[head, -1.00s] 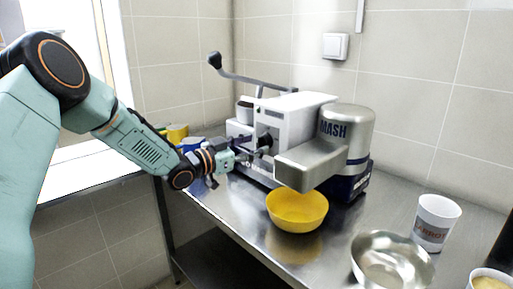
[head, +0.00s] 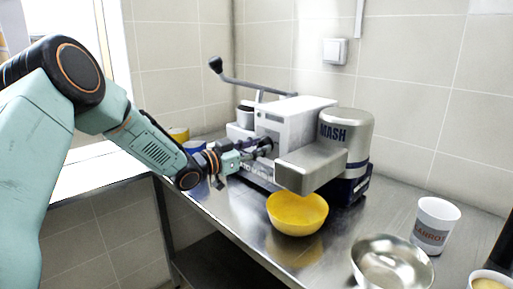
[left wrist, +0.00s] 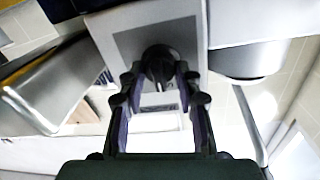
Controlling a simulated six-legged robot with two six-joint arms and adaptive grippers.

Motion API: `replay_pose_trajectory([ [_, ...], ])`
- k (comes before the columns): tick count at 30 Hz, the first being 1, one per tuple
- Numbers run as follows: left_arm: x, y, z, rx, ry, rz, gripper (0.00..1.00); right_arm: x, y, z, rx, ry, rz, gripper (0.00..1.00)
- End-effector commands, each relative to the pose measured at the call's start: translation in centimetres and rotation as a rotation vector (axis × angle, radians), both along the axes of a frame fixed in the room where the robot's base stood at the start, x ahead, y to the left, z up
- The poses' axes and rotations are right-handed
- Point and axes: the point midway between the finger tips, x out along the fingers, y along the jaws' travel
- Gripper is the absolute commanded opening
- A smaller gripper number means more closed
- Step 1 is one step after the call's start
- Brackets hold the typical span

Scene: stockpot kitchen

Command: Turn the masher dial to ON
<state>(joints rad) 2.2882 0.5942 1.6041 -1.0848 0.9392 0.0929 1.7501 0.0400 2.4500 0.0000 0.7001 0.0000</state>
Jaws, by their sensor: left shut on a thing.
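The masher (head: 345,150) is a grey and white machine marked MASH on the steel counter in the head view. Its dial is a dark round knob on the white side face; it shows in the left wrist view (left wrist: 159,62) between my fingertips. My left gripper (head: 262,148) is at that face, with its fingers on both sides of the dial and shut on it. It also shows in the left wrist view (left wrist: 158,88). The dial's marks are too small to read, so its setting cannot be told. My right gripper is in neither view.
A yellow bowl (head: 297,213) stands under the masher's spout. A steel bowl (head: 392,263) and a white labelled cup (head: 436,225) stand at the right. A lever (head: 250,82) rises behind the masher. Yellow and blue cups are partly hidden behind my left arm.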

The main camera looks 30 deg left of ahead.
Motion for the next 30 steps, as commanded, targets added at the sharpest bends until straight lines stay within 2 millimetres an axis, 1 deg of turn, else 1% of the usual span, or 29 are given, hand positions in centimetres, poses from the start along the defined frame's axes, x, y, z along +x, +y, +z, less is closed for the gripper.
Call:
replay_pose_trajectory([
  [1,0.0,0.0,-0.2,0.000,0.005,0.002,0.10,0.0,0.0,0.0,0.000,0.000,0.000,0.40],
  [4,0.0,0.1,-0.2,0.000,0.006,0.002,0.02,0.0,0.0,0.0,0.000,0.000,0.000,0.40],
  [10,0.0,0.0,-0.3,0.014,0.003,0.002,0.02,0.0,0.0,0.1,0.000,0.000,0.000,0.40],
  [14,0.0,0.0,-0.3,0.053,-0.009,0.002,0.02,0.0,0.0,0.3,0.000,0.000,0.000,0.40],
  [20,0.0,0.0,-0.2,0.174,-0.051,0.002,0.02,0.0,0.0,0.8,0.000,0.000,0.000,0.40],
  [30,0.0,0.0,-0.2,0.472,-0.156,0.001,0.02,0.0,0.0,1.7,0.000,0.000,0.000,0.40],
])
